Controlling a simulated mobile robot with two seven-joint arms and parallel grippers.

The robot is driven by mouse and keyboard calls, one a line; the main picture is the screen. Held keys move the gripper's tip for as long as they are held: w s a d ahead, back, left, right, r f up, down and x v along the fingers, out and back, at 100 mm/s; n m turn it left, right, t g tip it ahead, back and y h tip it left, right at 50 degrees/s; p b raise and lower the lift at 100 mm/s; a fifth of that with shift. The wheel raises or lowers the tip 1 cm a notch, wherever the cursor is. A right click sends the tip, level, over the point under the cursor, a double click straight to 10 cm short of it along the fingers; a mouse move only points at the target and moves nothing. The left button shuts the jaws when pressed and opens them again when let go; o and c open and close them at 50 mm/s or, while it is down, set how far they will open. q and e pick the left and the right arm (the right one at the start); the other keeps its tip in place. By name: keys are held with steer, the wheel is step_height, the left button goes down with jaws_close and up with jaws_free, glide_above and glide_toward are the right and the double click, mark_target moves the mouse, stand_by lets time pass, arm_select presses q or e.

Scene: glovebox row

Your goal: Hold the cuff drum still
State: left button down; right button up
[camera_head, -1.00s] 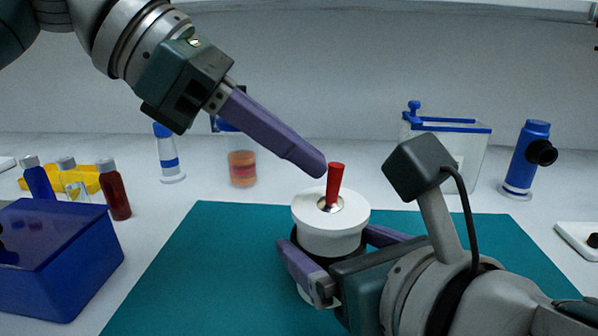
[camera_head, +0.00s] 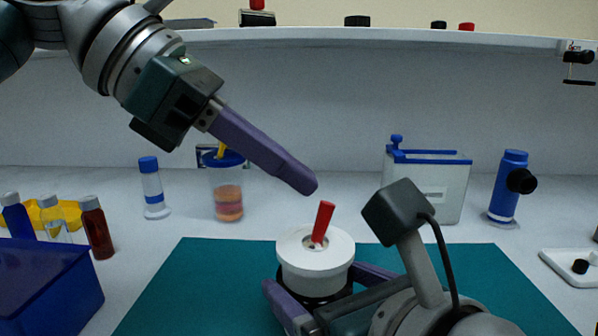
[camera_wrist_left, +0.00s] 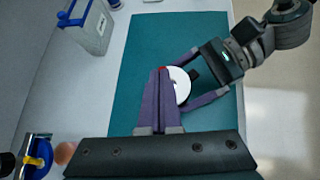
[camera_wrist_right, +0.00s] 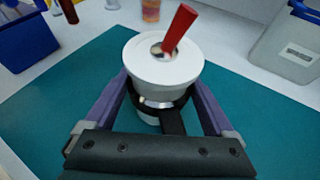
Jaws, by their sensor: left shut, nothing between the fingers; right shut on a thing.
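The cuff drum (camera_head: 315,268) is a white, round, flanged drum with a dark band below its top. It stands upright on the teal mat (camera_head: 190,285); a red handle (camera_head: 324,220) rises tilted from its centre. My right gripper (camera_head: 317,284) is shut on the drum, one purple finger on each side, as the right wrist view (camera_wrist_right: 160,85) also shows. My left gripper (camera_head: 308,187) is shut and empty, its tips above and left of the handle, apart from it in the head view. In the left wrist view its fingers (camera_wrist_left: 162,75) partly cover the drum (camera_wrist_left: 180,85).
A blue box (camera_head: 45,285) and several small bottles (camera_head: 95,228) stand at left. A lidded jar (camera_head: 227,190) and a white bottle (camera_head: 153,188) stand behind the mat. The mat's left part is clear.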

arm_select(q)
steer(key=w+d+r+v, duration=0.1)
steer(key=w+r+v, duration=0.1)
steer(key=v, duration=1)
steer(key=shift+w+a+r, duration=0.25)
steer(key=shift+w, duration=0.05)
arm_select(e)
steer(key=o, duration=1.2)
